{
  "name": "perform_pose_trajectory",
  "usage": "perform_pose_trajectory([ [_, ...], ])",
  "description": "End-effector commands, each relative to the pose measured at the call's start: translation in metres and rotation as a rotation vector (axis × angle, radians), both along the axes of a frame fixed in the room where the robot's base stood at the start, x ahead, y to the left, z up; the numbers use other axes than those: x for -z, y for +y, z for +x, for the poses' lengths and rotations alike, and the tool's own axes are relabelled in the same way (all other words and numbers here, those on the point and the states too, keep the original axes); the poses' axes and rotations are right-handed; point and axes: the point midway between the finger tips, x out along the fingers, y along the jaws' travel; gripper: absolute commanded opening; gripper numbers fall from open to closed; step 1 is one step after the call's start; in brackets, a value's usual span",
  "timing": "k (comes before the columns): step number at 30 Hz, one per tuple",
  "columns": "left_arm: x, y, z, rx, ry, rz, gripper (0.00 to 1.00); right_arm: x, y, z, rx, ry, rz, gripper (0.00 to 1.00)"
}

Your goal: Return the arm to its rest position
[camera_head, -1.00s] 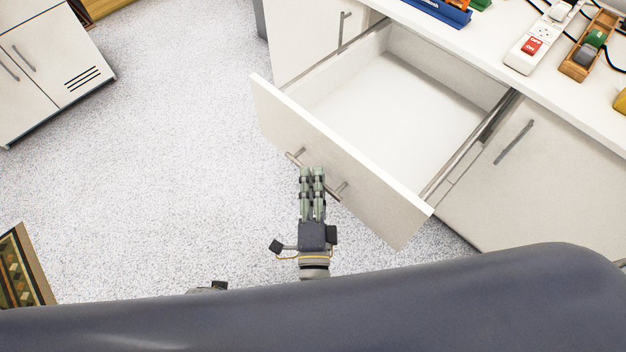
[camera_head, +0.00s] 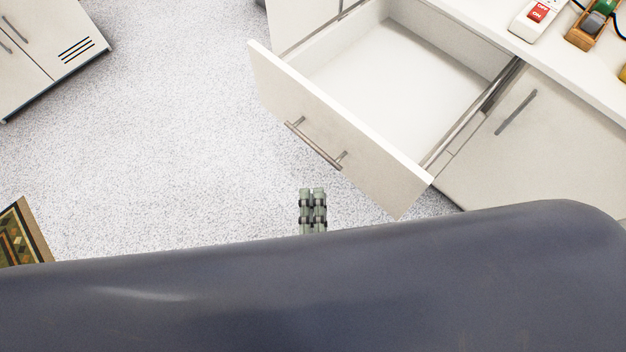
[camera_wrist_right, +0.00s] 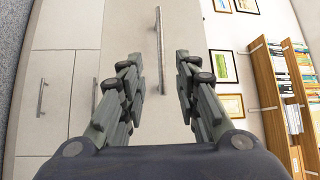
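My right gripper (camera_head: 312,196) shows in the head view only as its grey-green fingers, above my dark body edge. The rest of that arm is hidden. The fingers are below the bar handle (camera_head: 315,144) of a white open drawer (camera_head: 365,160) and apart from it. In the right wrist view, the right gripper (camera_wrist_right: 160,72) has its two finger sets spread with a clear gap and nothing between them. The drawer handle (camera_wrist_right: 161,50) shows beyond the fingertips. My left gripper is not in view.
The drawer is pulled out and looks empty. A counter (camera_head: 480,18) at top right holds a power strip (camera_head: 536,18) and a tape dispenser (camera_head: 590,28). A white cabinet (camera_head: 55,35) stands at top left, a patterned rug or print (camera_head: 20,235) lower left. The speckled floor between is clear.

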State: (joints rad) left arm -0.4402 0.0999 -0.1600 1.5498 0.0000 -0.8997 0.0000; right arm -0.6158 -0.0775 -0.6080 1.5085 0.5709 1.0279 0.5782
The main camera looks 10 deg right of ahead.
Motion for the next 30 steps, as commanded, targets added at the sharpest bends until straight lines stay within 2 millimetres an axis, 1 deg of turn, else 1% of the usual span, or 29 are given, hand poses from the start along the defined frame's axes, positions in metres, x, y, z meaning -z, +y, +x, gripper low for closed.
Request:
perform_pose_trajectory([
  [4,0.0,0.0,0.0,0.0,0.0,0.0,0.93,0.0,0.001,-0.006,0.0,-0.002,0.0,0.3],
  [22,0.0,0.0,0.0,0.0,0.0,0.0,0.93,0.002,0.001,-0.005,-0.008,0.004,-0.008,0.3],
  [26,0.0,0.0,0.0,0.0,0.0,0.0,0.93,0.014,0.009,0.004,-0.073,0.045,-0.079,0.3],
  [29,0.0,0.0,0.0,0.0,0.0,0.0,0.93,0.036,0.019,0.016,-0.175,0.115,-0.194,0.3],
  [30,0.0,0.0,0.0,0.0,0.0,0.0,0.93,0.048,0.023,0.02,-0.223,0.149,-0.252,0.3],
])
